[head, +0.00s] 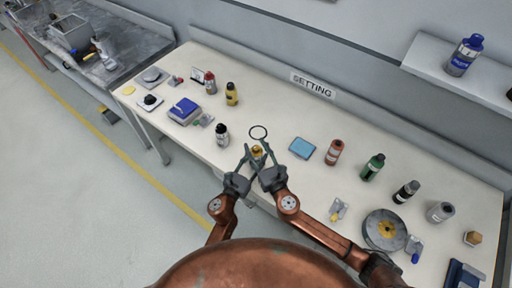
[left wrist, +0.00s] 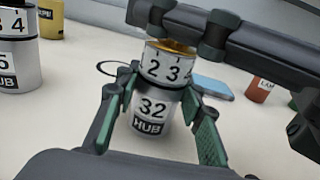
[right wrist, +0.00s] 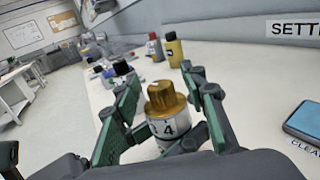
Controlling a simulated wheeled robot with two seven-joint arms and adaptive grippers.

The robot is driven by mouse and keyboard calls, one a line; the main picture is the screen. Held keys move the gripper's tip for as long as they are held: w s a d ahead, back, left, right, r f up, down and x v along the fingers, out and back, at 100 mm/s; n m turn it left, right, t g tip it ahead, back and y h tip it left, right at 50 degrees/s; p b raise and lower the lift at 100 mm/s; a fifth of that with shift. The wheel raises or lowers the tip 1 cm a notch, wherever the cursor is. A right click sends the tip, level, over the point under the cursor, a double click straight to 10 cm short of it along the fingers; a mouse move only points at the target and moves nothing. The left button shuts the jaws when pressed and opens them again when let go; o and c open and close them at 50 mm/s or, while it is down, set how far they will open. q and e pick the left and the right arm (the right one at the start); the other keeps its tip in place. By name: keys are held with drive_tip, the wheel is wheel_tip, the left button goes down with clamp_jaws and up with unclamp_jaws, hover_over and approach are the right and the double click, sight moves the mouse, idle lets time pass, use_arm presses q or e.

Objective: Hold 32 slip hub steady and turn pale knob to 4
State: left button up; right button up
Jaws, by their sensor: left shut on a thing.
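The 32 hub (left wrist: 151,112) is a silver cylinder standing upright on the white table. Its upper ring (left wrist: 166,66) shows 2 and 3 in the left wrist view; a 4 shows on it in the right wrist view. The gold knob (right wrist: 163,98) on top also shows in the head view (head: 257,150). My left gripper (left wrist: 160,95) is shut on the hub's body, one finger on each side. My right gripper (right wrist: 164,85) has its fingers apart on either side of the knob, with gaps visible. The knob's pointer cannot be made out.
Another numbered hub (head: 221,135) with a black top stands to the left. A black ring outline (head: 258,132) lies behind the 32 hub. A blue pad (head: 302,148) and several bottles stand to the right. A SETTING sign (head: 312,85) is on the back wall.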

drive_tip(key=shift+c, duration=0.4)
clamp_jaws()
